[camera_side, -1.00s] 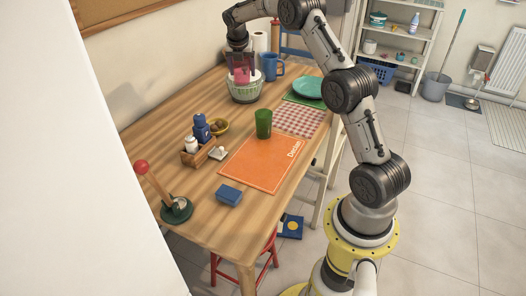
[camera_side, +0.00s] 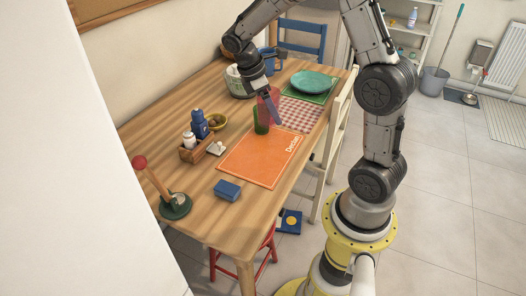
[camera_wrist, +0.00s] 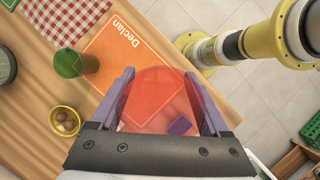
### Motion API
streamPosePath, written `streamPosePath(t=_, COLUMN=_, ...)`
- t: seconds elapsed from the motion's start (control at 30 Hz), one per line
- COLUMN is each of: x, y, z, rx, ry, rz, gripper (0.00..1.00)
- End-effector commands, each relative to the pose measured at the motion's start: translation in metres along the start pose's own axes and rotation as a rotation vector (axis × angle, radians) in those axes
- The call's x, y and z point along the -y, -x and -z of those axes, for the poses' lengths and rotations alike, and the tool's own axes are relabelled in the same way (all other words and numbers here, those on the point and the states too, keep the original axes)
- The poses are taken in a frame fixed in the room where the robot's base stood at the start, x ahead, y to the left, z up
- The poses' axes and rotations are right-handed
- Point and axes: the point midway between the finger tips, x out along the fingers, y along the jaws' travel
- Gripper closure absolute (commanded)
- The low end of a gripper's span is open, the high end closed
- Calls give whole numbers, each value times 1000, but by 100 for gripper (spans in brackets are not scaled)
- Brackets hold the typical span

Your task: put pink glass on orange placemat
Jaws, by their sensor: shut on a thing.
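My gripper (camera_side: 270,108) is shut on the pink glass (camera_side: 268,100), a see-through tumbler held in the air above the table. In the wrist view the pink glass (camera_wrist: 158,95) sits between the two purple fingers. The orange placemat (camera_side: 255,160), marked "Declan", lies flat on the table below and nearer the camera. It also shows in the wrist view (camera_wrist: 105,60). A green glass (camera_side: 261,122) stands at the placemat's far edge, close to the held glass in the side view and partly overlapped by it.
A red checked placemat (camera_side: 300,114) and a green one with a teal plate (camera_side: 314,80) lie beyond. A blue box (camera_side: 227,190) sits by the orange mat's near edge. A wooden caddy (camera_side: 202,148) and a bowl (camera_side: 216,122) stand left. Most of the orange mat is clear.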

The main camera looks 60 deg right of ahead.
Motion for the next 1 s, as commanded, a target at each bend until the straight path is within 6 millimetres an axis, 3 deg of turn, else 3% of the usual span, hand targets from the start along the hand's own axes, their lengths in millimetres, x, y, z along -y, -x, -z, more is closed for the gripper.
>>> streamPosePath(t=0.1, x=30, y=-4, z=-11, rx=-2, ry=-120, rz=48, gripper=89)
streamPosePath(t=0.33, x=67, y=-10, z=-26, rx=-2, ry=-275, rz=111, gripper=89)
streamPosePath(t=0.6, x=65, y=-47, z=-10, rx=2, ry=-269, rz=112, gripper=89)
streamPosePath(t=0.73, x=62, y=-56, z=-5, rx=-1, ry=-270, rz=110, gripper=89)
streamPosePath(t=1.0, x=19, y=-71, z=21, rx=0, ry=-269, rz=110, gripper=89)
